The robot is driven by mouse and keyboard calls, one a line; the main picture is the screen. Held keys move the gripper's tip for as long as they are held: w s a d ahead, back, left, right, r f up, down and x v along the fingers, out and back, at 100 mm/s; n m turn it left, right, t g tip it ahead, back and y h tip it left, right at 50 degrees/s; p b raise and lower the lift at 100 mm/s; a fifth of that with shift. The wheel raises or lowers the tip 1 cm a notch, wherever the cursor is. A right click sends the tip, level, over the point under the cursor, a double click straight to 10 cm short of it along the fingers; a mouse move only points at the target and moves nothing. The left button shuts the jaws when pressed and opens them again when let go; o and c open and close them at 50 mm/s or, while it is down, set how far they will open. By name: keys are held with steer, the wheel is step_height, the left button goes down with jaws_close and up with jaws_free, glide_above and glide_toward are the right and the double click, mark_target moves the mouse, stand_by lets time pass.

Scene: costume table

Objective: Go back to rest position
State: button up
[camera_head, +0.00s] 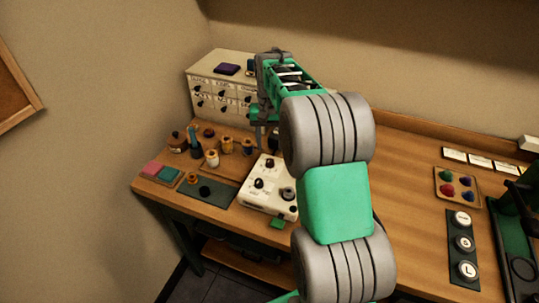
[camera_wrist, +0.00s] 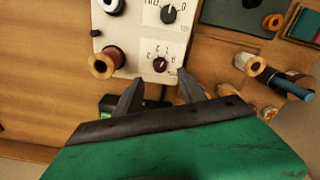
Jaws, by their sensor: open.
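My gripper (camera_head: 262,132) hangs at the end of my green and grey arm, over the back left part of the table. In the wrist view its two dark fingers (camera_wrist: 160,88) stand apart with nothing between them. In the head view the same box (camera_head: 252,203) sits below and in front of the gripper. My arm hides part of the box and the table behind it.
A cream drawer cabinet (camera_head: 205,71) with a purple item (camera_head: 227,69) on top stands behind the gripper. Several spools and bottles (camera_head: 212,158) stand left. A dark green mat (camera_head: 218,193) lies in front. Bare wooden tabletop (camera_head: 405,180) lies right, before a tray of coloured pieces (camera_head: 457,187).

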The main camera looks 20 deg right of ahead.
steer(key=shift+r, duration=0.5)
